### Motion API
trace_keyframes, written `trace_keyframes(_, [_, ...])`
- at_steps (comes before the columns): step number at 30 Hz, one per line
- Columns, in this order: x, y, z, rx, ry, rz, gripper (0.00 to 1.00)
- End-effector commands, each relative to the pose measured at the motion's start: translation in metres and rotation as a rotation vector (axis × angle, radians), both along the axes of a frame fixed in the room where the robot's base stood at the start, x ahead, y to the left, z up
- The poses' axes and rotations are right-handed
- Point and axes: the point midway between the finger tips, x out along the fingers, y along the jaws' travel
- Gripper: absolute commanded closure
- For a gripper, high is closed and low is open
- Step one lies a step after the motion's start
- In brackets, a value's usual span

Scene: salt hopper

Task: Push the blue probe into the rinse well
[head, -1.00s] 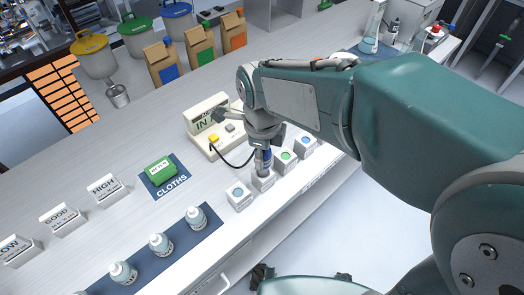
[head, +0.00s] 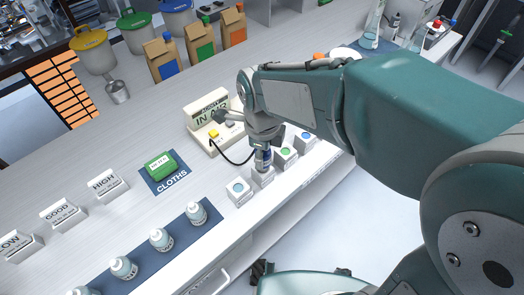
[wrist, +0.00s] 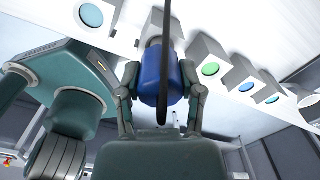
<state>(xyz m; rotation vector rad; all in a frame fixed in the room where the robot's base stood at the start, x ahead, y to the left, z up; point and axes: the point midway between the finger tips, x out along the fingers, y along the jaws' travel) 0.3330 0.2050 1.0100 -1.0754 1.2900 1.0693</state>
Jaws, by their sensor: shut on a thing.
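The blue probe (head: 264,154) is upright in my gripper (head: 263,158), over the second small white well block (head: 262,175) from the left in the row at the counter's front edge. Its lower end is at the block's top; I cannot tell how deep it sits. In the wrist view, the blue probe body (wrist: 155,80) is between both fingers of my gripper (wrist: 160,98), and its black cable (wrist: 165,60) crosses in front. The block behind it is partly hidden there. No label I can read marks which block is the rinse well.
Blocks with a pale blue disc (head: 238,189), a green disc (head: 285,155) and a blue disc (head: 306,138) flank the probe. A cream meter reading "HIGH IN AIR" (head: 210,114) stands behind.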

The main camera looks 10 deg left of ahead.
Motion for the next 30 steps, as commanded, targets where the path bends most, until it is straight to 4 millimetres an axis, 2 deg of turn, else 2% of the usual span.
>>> trace_keyframes(30, [0.0, 0.0, -0.018, 0.0, 0.001, 0.0, 1.0])
